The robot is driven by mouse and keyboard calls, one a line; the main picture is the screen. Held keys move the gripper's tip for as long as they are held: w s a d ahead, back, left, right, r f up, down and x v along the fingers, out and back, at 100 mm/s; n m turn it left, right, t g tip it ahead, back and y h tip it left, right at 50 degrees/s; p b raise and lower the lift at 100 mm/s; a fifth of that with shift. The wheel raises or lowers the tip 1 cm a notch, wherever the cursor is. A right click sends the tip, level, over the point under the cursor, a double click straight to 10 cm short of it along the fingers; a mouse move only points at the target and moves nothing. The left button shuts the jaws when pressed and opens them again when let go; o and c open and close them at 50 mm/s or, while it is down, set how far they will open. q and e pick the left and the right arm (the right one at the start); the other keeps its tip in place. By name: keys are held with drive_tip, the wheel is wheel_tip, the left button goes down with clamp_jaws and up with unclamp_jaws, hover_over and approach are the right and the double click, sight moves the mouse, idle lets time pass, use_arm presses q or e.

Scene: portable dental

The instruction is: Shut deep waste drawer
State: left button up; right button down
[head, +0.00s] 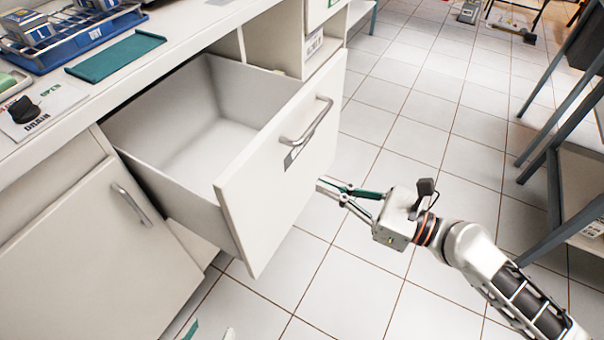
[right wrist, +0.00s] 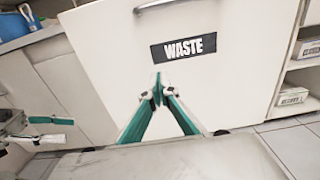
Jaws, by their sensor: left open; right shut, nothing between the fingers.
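The deep waste drawer (head: 275,160) stands pulled out from the counter in the head view, its empty grey inside showing. Its white front has a bar handle (head: 308,122) and a black WASTE label (right wrist: 184,47). My right gripper (head: 320,186) is shut and empty, pointing at the drawer front. In the right wrist view its fingertips (right wrist: 158,92) lie just below the label; contact with the front cannot be told. My left gripper (head: 208,331) shows only as tips at the bottom edge of the head view. It also shows open at the left of the right wrist view (right wrist: 50,128).
A closed cupboard door (head: 100,240) is left of the drawer. The countertop holds a blue rack (head: 70,45) and a green tray (head: 115,56). Open shelves (right wrist: 300,75) are at the right. A grey-legged table (head: 555,190) stands across the tiled floor, which is mostly clear.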

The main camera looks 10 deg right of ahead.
sight(288, 170)
drive_tip(key=x, duration=0.6)
use_arm(q)
drive_tip(key=shift+s+a+f, duration=0.15)
drive_tip(key=shift+f, duration=0.1)
use_arm(e)
drive_tip(key=shift+a, duration=0.1)
